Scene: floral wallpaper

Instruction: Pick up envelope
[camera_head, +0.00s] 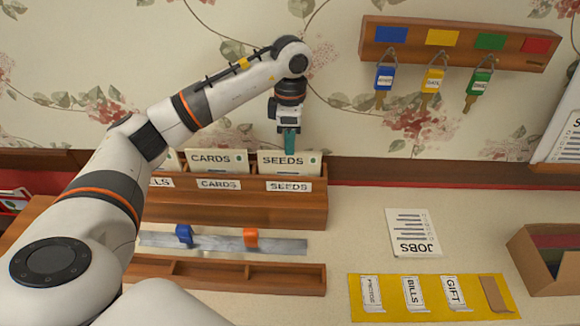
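A cream envelope marked SEEDS (275,161) stands upright in the right slot of a brown wooden sorter (250,208). A second envelope, marked CARDS (212,160), stands in the slot to its left. A third, at the far left slot, is mostly hidden by my arm. My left gripper (289,150) points down at the top edge of the SEEDS envelope, its teal fingers overlapping it in the picture. The fingers look close together, but I cannot tell whether they grip the envelope. My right gripper is not in view.
A wall rack (455,42) holds tagged keys at the upper right. A JOBS sheet (413,233) lies on the counter. A yellow mat (388,311) bears labelled cards. A cardboard box (548,262) stands at the right. A metal strip (215,242) and low wooden tray (225,279) lie before the sorter.

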